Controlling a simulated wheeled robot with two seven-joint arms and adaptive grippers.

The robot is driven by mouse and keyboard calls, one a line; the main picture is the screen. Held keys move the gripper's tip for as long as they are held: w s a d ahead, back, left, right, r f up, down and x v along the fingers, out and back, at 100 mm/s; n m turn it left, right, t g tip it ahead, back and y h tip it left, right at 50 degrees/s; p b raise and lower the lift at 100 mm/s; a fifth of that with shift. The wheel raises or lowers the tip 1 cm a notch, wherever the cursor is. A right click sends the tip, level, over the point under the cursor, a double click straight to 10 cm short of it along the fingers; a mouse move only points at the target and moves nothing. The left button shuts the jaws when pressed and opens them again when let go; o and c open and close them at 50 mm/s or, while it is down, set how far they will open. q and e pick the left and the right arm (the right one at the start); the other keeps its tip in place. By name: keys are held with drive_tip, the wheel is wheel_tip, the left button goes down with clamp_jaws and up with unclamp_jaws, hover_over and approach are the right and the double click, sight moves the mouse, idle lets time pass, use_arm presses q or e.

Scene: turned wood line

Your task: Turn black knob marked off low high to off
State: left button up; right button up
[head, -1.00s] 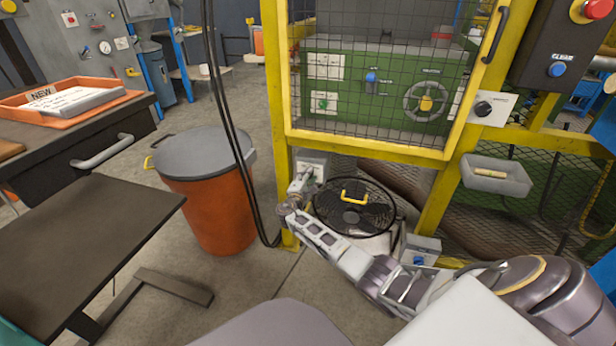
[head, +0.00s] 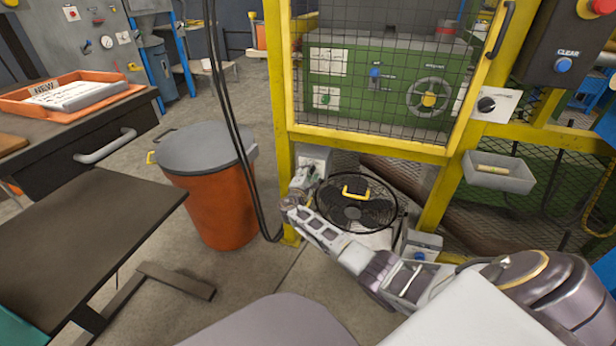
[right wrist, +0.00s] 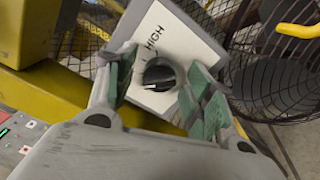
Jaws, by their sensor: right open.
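The black knob (right wrist: 158,74) sits on a pale plate (right wrist: 180,42) on a grey box, with "HIGH" printed beside it; I cannot read the other marks. A pale mark shows at the knob's lower-left edge. In the head view the grey box (head: 313,158) is on the yellow post, low beside the fan; the knob is hard to make out there. My right gripper (right wrist: 160,86) is open, its green-padded fingers on either side of the knob with gaps visible. It also shows in the head view (head: 298,192) at the box. My left gripper is not in view.
A black fan (head: 355,212) with a yellow handle stands just right of my right gripper. Black cables (head: 228,110) hang left of the yellow post (head: 285,110). An orange bin (head: 212,205) stands farther left. Another black knob (head: 487,104) is on the frame at upper right.

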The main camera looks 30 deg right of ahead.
drive_tip(key=shift+s+a, duration=0.1)
drive_tip(key=v, duration=1.1)
drive_tip(key=shift+s+a, duration=0.25)
drive_tip(key=shift+s+f, duration=0.1)
idle(0.5)
drive_tip(key=s+a+f+m+g+y, duration=0.3)
drive_tip(key=s+f+m+y, duration=0.1)
drive_tip(key=s, duration=0.6)
drive_tip(key=s+a+f+m+g+y, duration=0.3)
drive_tip(key=s+f, duration=0.1)
drive_tip(key=s, duration=0.5)
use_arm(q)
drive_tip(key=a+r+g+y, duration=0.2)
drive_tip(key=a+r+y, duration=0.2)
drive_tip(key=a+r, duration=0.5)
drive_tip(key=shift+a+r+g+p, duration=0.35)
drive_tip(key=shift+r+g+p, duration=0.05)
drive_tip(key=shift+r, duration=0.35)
use_arm(e)
drive_tip(key=s+a+r+m+g+y, duration=0.1)
drive_tip(key=s+a+r+y, duration=0.1)
drive_tip(key=s, duration=0.6)
drive_tip(key=s+a+r+m+g+y, duration=0.1)
drive_tip(key=s+a+r+m+y, duration=0.1)
drive_tip(key=s+a+y, duration=0.3)
drive_tip(key=s+a, duration=0.2)
drive_tip(key=shift+s+r, duration=0.35)
drive_tip(key=shift+r, duration=0.05)
